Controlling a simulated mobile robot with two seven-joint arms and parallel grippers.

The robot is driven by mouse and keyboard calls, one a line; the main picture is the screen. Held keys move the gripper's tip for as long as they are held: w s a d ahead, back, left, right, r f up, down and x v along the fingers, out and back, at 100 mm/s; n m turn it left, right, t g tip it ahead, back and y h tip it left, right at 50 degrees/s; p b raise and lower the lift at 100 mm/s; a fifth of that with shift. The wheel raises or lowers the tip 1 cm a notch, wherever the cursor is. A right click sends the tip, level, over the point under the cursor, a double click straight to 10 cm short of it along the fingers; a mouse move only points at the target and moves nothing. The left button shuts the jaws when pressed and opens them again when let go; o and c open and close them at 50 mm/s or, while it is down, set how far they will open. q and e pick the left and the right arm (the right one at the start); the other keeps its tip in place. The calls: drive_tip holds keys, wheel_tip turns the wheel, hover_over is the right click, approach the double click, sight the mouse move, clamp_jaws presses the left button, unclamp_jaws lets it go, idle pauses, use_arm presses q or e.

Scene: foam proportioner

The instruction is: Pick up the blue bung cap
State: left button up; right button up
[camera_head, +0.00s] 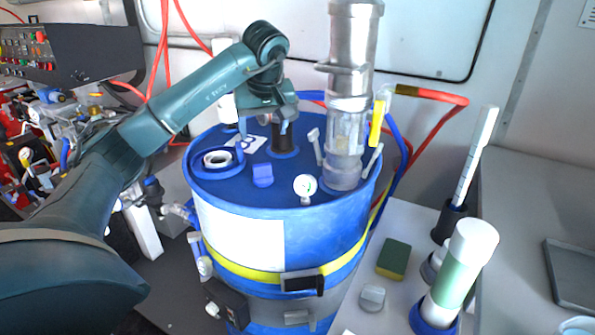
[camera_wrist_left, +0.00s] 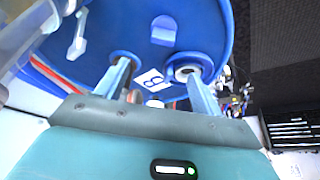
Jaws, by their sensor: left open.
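A small raised blue piece (camera_head: 262,176), which looks like the blue bung cap, sits on the top of the blue drum (camera_head: 335,228). In the left wrist view the same blue piece (camera_wrist_left: 163,31) shows at the top, beyond the fingertips. My left gripper (camera_head: 265,138) is open and empty, pointing down over the far part of the drum top. In the left wrist view its two fingers (camera_wrist_left: 160,72) stand wide apart, with a white label (camera_wrist_left: 150,79) seen between them. The blue piece is on the near side of the gripper, apart from it. My right gripper is not in view.
A white-ringed opening (camera_head: 217,159) and a dark cylinder (camera_head: 284,141) in a blue collar stand near my fingers. A tall metal pump tube (camera_head: 349,90), a gauge (camera_head: 305,186) and hoses crowd the drum's right side. A sponge (camera_head: 393,259) lies on the right counter.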

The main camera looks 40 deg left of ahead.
sight(262, 165)
use_arm(q)
drive_tip(key=x, duration=0.8)
drive_tip(key=shift+a, duration=0.15)
drive_tip(key=f, duration=0.2)
drive_tip(key=f+p, duration=0.1)
drive_tip(key=f, duration=0.1)
drive_tip(key=shift+w+a+f, duration=0.1)
drive_tip(key=shift+w+a, duration=0.05)
drive_tip(key=shift+a, duration=0.1)
drive_tip(key=shift+w+a+f, duration=0.15)
drive_tip(key=shift+a+f, duration=0.05)
drive_tip(key=shift+f, duration=0.3)
drive_tip(key=c, duration=1.1)
